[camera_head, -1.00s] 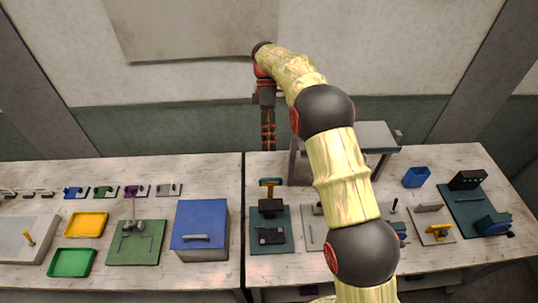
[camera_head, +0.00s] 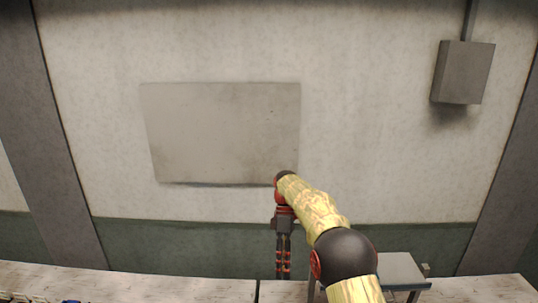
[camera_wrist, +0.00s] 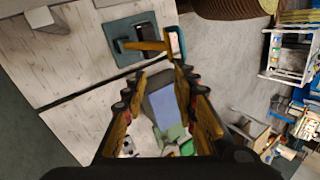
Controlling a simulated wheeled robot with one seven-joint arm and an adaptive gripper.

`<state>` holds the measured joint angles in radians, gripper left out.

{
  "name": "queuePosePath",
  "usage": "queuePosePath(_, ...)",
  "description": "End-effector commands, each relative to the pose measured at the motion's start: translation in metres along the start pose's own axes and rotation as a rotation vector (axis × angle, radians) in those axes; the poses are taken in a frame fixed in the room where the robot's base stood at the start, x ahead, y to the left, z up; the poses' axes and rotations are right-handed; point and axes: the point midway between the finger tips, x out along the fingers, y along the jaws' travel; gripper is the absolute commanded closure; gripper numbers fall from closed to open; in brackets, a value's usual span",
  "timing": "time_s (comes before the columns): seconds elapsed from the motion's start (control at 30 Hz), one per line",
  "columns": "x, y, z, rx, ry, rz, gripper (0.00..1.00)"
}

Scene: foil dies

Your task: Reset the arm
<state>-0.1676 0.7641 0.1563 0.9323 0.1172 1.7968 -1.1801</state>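My arm rises from the lower right of the head view, pale yellow with dark joints. My gripper (camera_head: 283,262) hangs fingers-down at its far end, in front of the wall and over the back of the workbench (camera_head: 190,287). In the wrist view the fingers of my gripper (camera_wrist: 158,85) stand apart with a gap between them. I see nothing held in the gap. A teal mat (camera_wrist: 119,32) with a dark device and an orange bar lies on the bench beyond the fingertips.
A grey raised stand (camera_head: 402,268) is on the bench right of the gripper. A grey panel (camera_head: 222,130) and a grey box (camera_head: 463,72) are on the wall. A shelved cart (camera_wrist: 290,55) stands on the floor in the wrist view. The air around the gripper looks clear.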

Motion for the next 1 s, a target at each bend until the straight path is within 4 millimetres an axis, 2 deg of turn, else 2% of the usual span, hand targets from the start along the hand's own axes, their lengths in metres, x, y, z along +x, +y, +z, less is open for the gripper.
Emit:
queuePosePath(0.1, 0.026, 0.013, 0.000, 0.144, 0.002, 0.018, 0.72)
queuePosePath(0.2, 0.046, 0.018, 0.002, 0.267, 0.005, 0.035, 0.72)
queuePosePath(0.47, 0.068, 0.002, 0.022, 0.561, 0.058, 0.128, 0.72)
queuePosePath(0.67, 0.081, -0.026, 0.050, 0.778, 0.143, 0.221, 0.72)
queuePosePath(1.0, 0.114, -0.092, 0.102, 1.059, 0.339, 0.364, 0.72)
